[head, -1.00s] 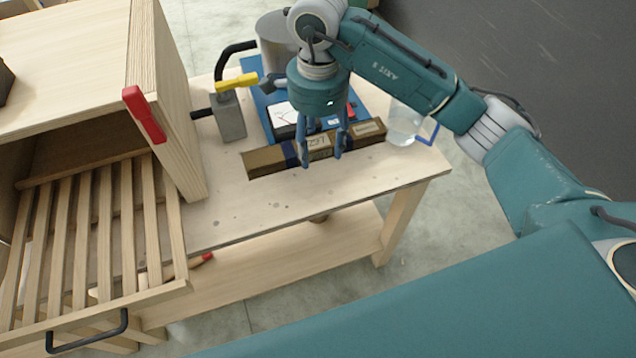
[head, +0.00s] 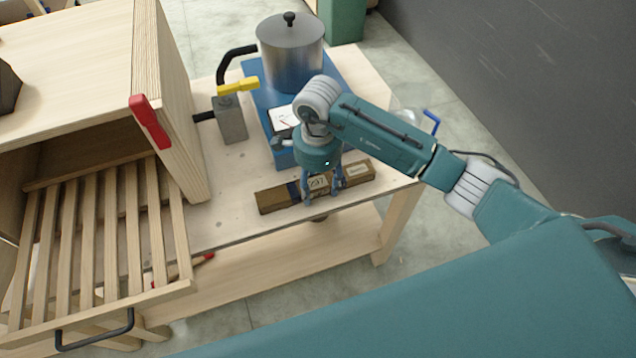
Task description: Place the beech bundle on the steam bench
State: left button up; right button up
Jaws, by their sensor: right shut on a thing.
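The beech bundle (head: 278,199) is a long brown wooden bundle with a pale label and a dark band. It lies along the front part of the pale wooden steam bench (head: 222,222), near its front edge. My right gripper (head: 322,196) points down from above and is shut on the middle of the bundle, its fingers covering part of it. I cannot tell whether the bundle touches the bench top or hangs just above it. My left gripper is not in view.
A metal pot (head: 290,55) stands on a blue base behind my gripper. A grey block with a yellow handle (head: 238,86) stands left of it. A clear jug with a blue handle (head: 431,122) is partly behind my arm. A wooden box with a slatted rack (head: 100,230) is left.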

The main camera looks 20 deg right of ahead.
aim_at(318, 186)
jog(key=o, duration=1.4)
jog(key=shift+f, duration=0.1)
jog(key=shift+o, duration=0.2)
jog(key=shift+r, duration=0.55)
notch_tip(318, 186, up, 11)
jog(key=b, duration=0.3)
jog(key=shift+s, duration=0.1)
